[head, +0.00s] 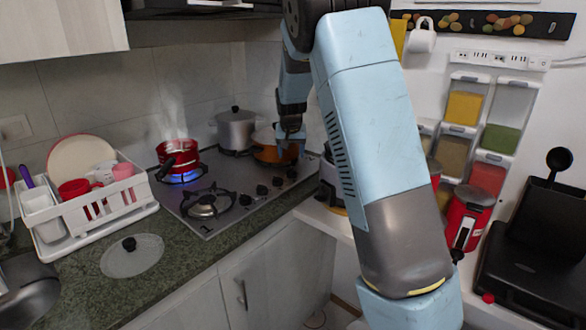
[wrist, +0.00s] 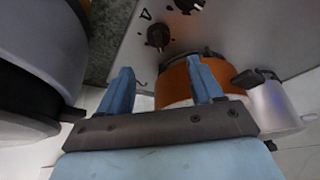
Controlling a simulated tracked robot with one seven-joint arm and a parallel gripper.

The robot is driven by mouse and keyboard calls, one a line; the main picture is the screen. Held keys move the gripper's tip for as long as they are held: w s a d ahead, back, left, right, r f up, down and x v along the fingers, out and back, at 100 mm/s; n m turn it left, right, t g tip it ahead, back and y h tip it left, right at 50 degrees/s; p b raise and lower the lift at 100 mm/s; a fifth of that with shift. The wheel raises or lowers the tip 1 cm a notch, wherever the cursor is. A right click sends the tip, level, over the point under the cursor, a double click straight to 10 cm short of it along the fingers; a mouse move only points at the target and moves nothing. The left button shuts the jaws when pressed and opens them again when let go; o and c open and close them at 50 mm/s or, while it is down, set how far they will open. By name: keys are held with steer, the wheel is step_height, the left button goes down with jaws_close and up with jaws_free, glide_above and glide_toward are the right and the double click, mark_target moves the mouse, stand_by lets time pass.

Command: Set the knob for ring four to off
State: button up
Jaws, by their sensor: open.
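The black stove knobs (head: 262,190) stand in a row along the right edge of the steel cooktop (head: 238,212). Two show in the wrist view: a whole knob (wrist: 158,36) just beyond my fingertips and another (wrist: 187,5) cut by the top edge. I cannot tell which one belongs to ring four. A blue flame (head: 182,176) burns under the red pot (head: 178,152) on the back left ring. My gripper (head: 291,134) is open and empty above the knob end of the cooktop, near the orange pot. In the wrist view its blue fingers (wrist: 160,68) are apart, touching no knob.
The orange pot (head: 268,148) and grey lidded pot (head: 236,128) stand at the back right of the cooktop. The front ring (head: 203,205) is bare. A white dish rack (head: 95,218) and glass lid (head: 131,258) are on the left counter. Spice dispensers (head: 464,108) hang at right.

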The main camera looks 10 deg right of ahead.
mark_target(291, 169)
steer(key=x, duration=0.8)
steer(key=shift+w+f, duration=0.15)
steer(key=shift+f, duration=0.2)
steer(key=shift+c, duration=0.3)
steer(key=c, duration=0.9)
steer(key=shift+d, duration=0.2)
steer(key=shift+c, duration=0.3)
